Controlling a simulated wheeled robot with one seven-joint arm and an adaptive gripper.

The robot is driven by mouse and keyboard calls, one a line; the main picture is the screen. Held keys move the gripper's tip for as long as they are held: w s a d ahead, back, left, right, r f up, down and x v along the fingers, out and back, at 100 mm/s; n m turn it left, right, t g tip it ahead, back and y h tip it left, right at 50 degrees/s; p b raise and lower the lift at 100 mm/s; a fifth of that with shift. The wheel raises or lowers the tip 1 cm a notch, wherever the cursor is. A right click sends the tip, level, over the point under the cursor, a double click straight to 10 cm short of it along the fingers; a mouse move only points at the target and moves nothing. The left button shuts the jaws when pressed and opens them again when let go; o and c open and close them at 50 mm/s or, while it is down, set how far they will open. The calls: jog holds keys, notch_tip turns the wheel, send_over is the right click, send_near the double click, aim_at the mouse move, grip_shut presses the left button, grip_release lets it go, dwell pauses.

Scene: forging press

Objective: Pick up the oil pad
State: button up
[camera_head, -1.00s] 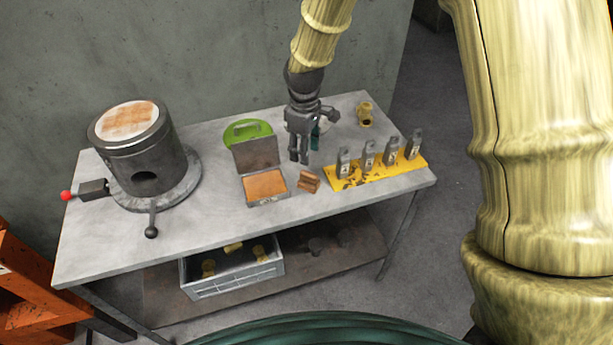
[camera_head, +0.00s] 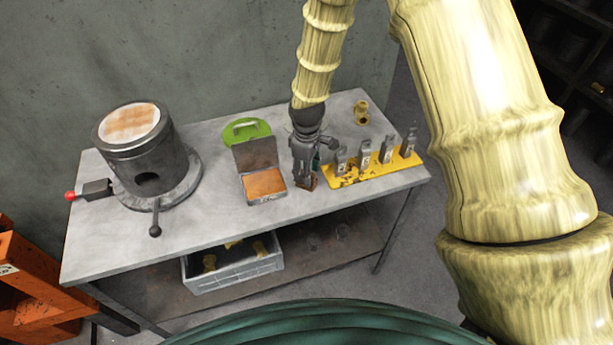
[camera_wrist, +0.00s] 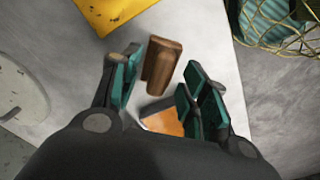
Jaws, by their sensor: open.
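A small brown wooden block with a raised grip (camera_wrist: 162,65), which looks like the oil pad, lies on the table between the open tin and the yellow tray. In the head view only a sliver of it (camera_head: 313,183) shows beside my gripper (camera_head: 305,192). My gripper points down over it. In the wrist view the green-padded fingers of my gripper (camera_wrist: 162,88) are spread apart, with the block between and slightly beyond them. The fingers do not visibly press on it. The open tin with an orange-brown pad (camera_head: 264,183) stands just left; its pad (camera_wrist: 166,122) partly shows below the fingers.
The yellow tray (camera_head: 345,181) with several grey upright pieces stands close right of my gripper. A green disc (camera_head: 240,130) lies behind the tin. A dark cylindrical furnace (camera_head: 145,150) stands left. A brass piece (camera_head: 361,112) sits back right. The front left tabletop is clear.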

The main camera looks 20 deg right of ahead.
jog(key=shift+f, duration=0.9)
grip_shut()
jog(key=shift+r+b, duration=0.4)
jog(key=shift+r, duration=0.35)
jog(key=shift+r+b, duration=0.5)
jog(key=shift+r, duration=0.4)
jog(key=s+a+r+b, duration=0.1)
jog(key=s+a+b, duration=0.1)
jog(key=s, duration=0.5)
jog(key=s+a+b, duration=0.1)
jog(key=s+b, duration=0.2)
jog(key=s, duration=0.5)
jog(key=shift+s+a+r, duration=0.3)
jog(key=shift+a+r, duration=0.05)
jog(key=shift+r, duration=0.05)
